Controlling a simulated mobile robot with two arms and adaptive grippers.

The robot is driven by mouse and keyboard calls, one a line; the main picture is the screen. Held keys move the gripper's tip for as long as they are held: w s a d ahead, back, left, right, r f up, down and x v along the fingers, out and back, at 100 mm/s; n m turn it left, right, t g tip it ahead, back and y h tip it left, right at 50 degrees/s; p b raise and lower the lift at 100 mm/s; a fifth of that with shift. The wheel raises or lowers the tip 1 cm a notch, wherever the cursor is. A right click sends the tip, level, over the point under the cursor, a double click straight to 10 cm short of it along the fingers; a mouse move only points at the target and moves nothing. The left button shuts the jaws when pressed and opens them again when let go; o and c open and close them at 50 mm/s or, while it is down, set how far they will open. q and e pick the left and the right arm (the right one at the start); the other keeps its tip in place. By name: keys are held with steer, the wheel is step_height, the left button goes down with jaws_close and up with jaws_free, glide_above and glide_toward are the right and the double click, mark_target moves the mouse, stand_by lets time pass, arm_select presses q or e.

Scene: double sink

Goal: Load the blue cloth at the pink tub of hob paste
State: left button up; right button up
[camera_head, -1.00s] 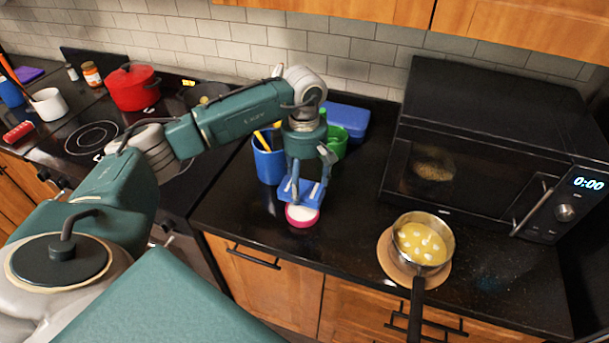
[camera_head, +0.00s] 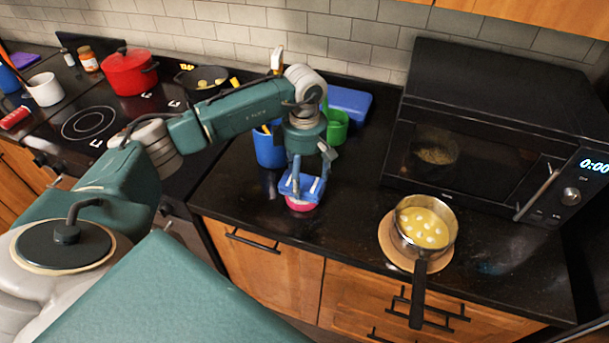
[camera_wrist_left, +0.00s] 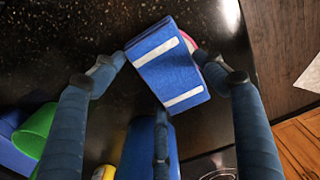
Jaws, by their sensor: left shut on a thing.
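The blue cloth (camera_head: 302,188), folded with white stripes, is held between the fingers of my left gripper (camera_head: 303,177). In the left wrist view the cloth (camera_wrist_left: 166,62) sits between the two fingertips (camera_wrist_left: 165,72). The pink tub of hob paste (camera_head: 300,205) stands on the black counter directly below the cloth, which covers most of its top in the head view. In the wrist view only a sliver of its pink rim (camera_wrist_left: 188,42) shows past the cloth. I cannot tell whether cloth and tub touch. My right gripper is not in view.
A blue cup (camera_head: 269,148), a green cup (camera_head: 337,126) and a blue box (camera_head: 349,102) stand behind the gripper. A pan of yellow food (camera_head: 424,228) rests on a round board to the right, before the microwave (camera_head: 470,140). The counter between tub and pan is clear.

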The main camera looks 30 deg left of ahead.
mark_target(304, 178)
arm_select(q)
steer(key=shift+f, duration=0.1)
steer(key=shift+f+b, duration=0.4)
steer(key=shift+b, duration=0.05)
stand_by(0.4)
steer(key=shift+s+f, duration=0.1)
stand_by(1.5)
steer(key=shift+r+p, duration=0.3)
steer(key=shift+r, duration=0.6)
steer(key=shift+r+p, duration=1.35)
steer(key=shift+r, duration=1.35)
